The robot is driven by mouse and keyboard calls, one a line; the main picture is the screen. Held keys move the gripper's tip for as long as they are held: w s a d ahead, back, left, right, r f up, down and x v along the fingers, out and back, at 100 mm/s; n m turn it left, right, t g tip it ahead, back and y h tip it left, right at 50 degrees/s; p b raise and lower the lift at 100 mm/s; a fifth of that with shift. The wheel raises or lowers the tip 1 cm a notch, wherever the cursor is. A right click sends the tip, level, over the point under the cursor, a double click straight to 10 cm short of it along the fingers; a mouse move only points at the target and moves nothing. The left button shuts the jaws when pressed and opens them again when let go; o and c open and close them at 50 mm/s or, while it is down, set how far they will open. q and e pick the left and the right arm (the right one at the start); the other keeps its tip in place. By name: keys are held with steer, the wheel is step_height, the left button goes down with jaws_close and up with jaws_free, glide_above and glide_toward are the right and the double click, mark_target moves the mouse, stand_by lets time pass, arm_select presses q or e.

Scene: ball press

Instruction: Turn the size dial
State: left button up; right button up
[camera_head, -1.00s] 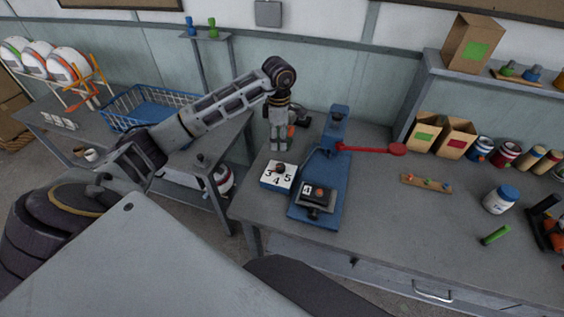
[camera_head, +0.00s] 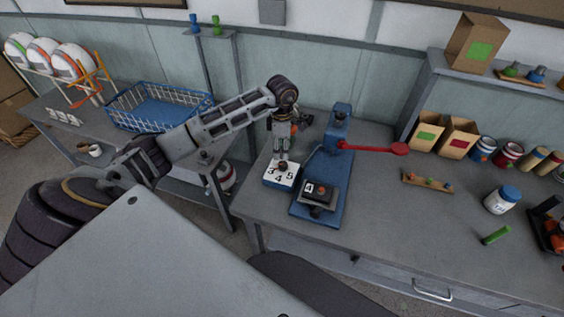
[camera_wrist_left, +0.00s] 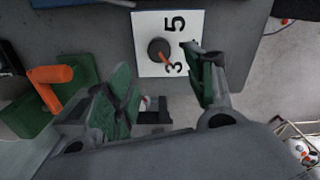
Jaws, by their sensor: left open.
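The size dial is a dark round knob (camera_wrist_left: 159,49) with an orange-red pointer on a white plate (camera_wrist_left: 145,20) marked 3, 4 and 5. In the left wrist view the pointer is directed towards the 3 and the 4 is partly hidden by a finger. In the head view the dial box (camera_head: 281,183) stands left of the blue press (camera_head: 314,205). My left gripper (camera_head: 283,160) points down just above the dial, and its fingers partly cover the knob. In the left wrist view the gripper (camera_wrist_left: 168,75) is open, with the knob ahead of the gap between its fingertips.
The press has a red lever (camera_head: 375,148) reaching right and a dark block (camera_head: 321,192) marked 4. A blue wire basket (camera_head: 160,107) stands on the left table.

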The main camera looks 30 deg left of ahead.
mark_target(282, 164)
arm_select(q)
steer(key=shift+f+p, duration=0.5)
steer(key=shift+f, duration=3.6)
steer(key=c, duration=1)
